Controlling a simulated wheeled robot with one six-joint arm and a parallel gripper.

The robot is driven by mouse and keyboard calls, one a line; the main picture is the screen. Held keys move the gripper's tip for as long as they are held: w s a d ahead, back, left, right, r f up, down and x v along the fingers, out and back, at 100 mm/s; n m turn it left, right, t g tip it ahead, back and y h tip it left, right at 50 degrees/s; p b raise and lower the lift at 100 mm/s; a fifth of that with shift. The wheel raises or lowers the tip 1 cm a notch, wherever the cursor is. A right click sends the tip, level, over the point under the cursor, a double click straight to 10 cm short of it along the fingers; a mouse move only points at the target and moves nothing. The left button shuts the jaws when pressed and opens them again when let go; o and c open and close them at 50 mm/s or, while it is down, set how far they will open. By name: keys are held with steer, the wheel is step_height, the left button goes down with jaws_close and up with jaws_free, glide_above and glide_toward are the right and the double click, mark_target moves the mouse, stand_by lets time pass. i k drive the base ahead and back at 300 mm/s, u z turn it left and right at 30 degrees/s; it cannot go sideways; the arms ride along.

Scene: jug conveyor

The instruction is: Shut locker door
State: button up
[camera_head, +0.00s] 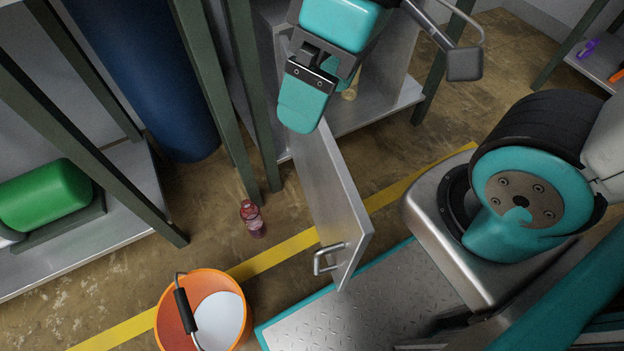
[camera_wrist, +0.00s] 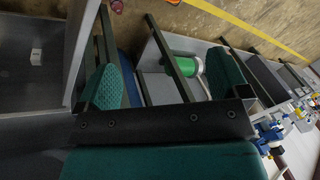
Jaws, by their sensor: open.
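The locker door (camera_head: 338,208) is a grey metal panel standing open, swung out from the grey locker (camera_head: 384,113) towards my base in the head view. Its metal handle (camera_head: 328,259) is near the free edge. My gripper (camera_head: 320,95), with teal fingers, hangs over the locker end of the door, and hides part of the locker opening. I cannot tell whether it touches the door. In the wrist view my gripper (camera_wrist: 165,82) has its fingers spread wide with nothing between them. A small pale object (camera_wrist: 36,57) sits inside a grey compartment at the left.
An orange bucket (camera_head: 171,319) and a small dark-red bottle (camera_head: 253,219) stand on the floor left of the door. A blue drum (camera_head: 150,70) and a shelf with a green canister (camera_head: 45,195) are further left. Dark posts (camera_head: 220,90) stand beside the locker.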

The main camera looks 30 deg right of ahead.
mark_target(344, 228)
steer(key=z, duration=0.35)
steer(key=k, duration=1.1)
steer(key=u, duration=0.35)
